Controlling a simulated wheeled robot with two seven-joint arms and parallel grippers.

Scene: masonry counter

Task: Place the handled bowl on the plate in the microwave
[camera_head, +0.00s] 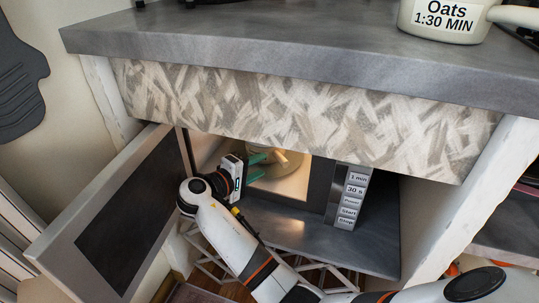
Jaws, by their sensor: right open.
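The microwave (328,205) sits in the recess under the counter. Its door (115,220) stands open to the left. My right gripper (264,163) reaches into the lit cavity, its teal fingers open. A pale beige piece (291,160) shows just beyond the fingertips; it is small and partly hidden, so I cannot tell whether it is part of a bowl or whether the fingers touch it. A pale round plate (287,187) shows partly below it. A cream handled bowl (441,20) labelled "Oats 1:30 MIN" stands on the countertop, cut by the top edge. My left gripper is out of view.
The grey countertop (270,45) and the patterned panel (300,105) overhang the microwave closely. The button panel (350,198) is right of the opening. The open door bounds the left side, and a white cabinet side (470,190) the right. The countertop's middle is clear.

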